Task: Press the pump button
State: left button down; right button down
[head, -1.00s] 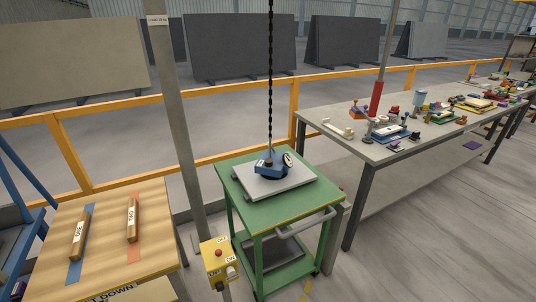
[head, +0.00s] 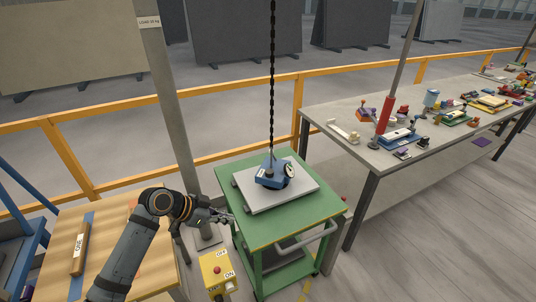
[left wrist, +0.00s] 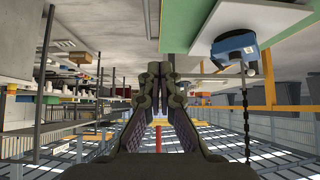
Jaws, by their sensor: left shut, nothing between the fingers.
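A yellow control box (head: 207,263) stands at the foot of the grey post, low in the head view. It has a red button (head: 217,270) and labels including OFF and ON. The blue lifter (head: 270,180) with a round gauge hangs on a dark chain and rests on a grey slab (head: 304,186); it also shows in the left wrist view (left wrist: 232,47), where the picture is turned over. My left gripper (head: 229,216) is shut and empty, at the left edge of the green cart, above the box in the picture and apart from it. My right gripper is out of view.
The green cart (head: 254,239) carries the slab. A wooden table (head: 112,225) lies under my left arm. The grey post (head: 171,90) rises behind the gripper. A long workbench (head: 350,152) with many small items stands at right. A yellow railing (head: 115,106) runs behind.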

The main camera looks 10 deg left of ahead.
aim_at(269, 172)
jog(key=i, duration=1.05)
